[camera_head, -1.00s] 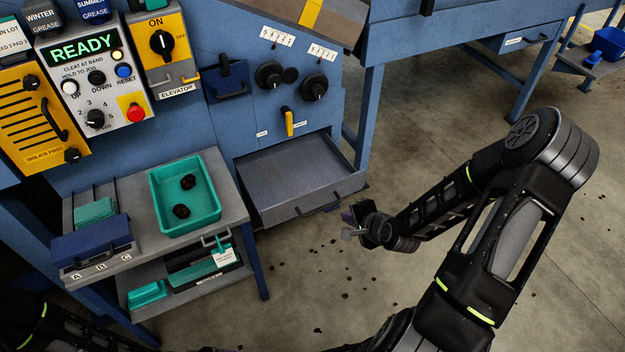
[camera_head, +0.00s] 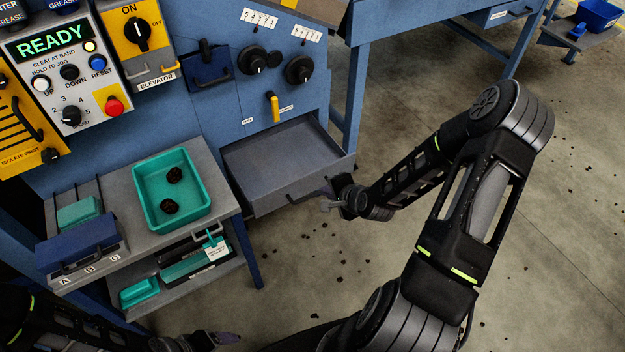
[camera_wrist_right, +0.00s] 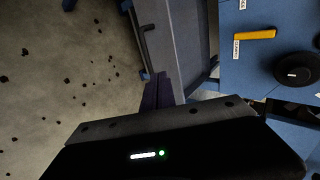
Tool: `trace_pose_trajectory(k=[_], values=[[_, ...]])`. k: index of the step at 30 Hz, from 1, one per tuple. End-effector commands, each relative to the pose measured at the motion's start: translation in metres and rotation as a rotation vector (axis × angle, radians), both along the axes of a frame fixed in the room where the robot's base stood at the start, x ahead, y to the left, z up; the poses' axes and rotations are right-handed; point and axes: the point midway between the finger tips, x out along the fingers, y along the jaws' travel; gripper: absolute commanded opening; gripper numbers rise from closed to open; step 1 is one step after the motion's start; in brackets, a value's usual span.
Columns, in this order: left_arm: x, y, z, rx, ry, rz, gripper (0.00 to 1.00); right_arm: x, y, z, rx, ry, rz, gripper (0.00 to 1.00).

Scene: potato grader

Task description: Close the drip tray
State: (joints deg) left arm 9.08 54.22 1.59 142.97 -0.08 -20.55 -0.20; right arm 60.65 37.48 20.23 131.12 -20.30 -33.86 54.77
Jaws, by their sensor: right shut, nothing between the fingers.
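The drip tray (camera_head: 284,162) is a grey, empty drawer standing pulled out of the blue machine in the head view. A bar handle (camera_head: 305,189) runs along its front. The tray also shows in the wrist view (camera_wrist_right: 186,35), at upper middle. My right gripper (camera_head: 327,196) is shut and empty, at the right part of the tray's front face. Its dark fingers (camera_wrist_right: 157,90) reach toward the tray front in the wrist view; I cannot tell whether they touch it. My left gripper (camera_head: 226,338) shows only partly at the bottom edge, away from the tray.
A grey stand (camera_head: 225,203) left of the tray holds a teal bin (camera_head: 140,190) with two dark lumps. A yellow lever (camera_head: 274,108) and black knobs sit above the tray. A blue table leg (camera_head: 352,105) stands to its right. Dark crumbs litter the open floor.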

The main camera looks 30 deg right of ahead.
Motion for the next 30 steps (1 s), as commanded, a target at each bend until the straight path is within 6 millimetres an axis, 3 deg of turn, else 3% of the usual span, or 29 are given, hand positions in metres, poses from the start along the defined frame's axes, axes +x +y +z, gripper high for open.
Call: trace_pose_trajectory(k=[9,15,30], values=[[0.0,0.0,-0.008,0.0,0.0,0.0,0.81,0.048,0.001,-0.046,0.001,-0.001,0.001,0.0],[0.0,0.0,-0.005,0.0,0.0,0.0,0.81,0.077,0.0,-0.041,0.0,-0.002,0.003,0.0],[0.0,0.0,-0.005,0.0,0.0,0.0,0.81,0.085,-0.001,-0.042,0.0,-0.001,0.001,0.0]])
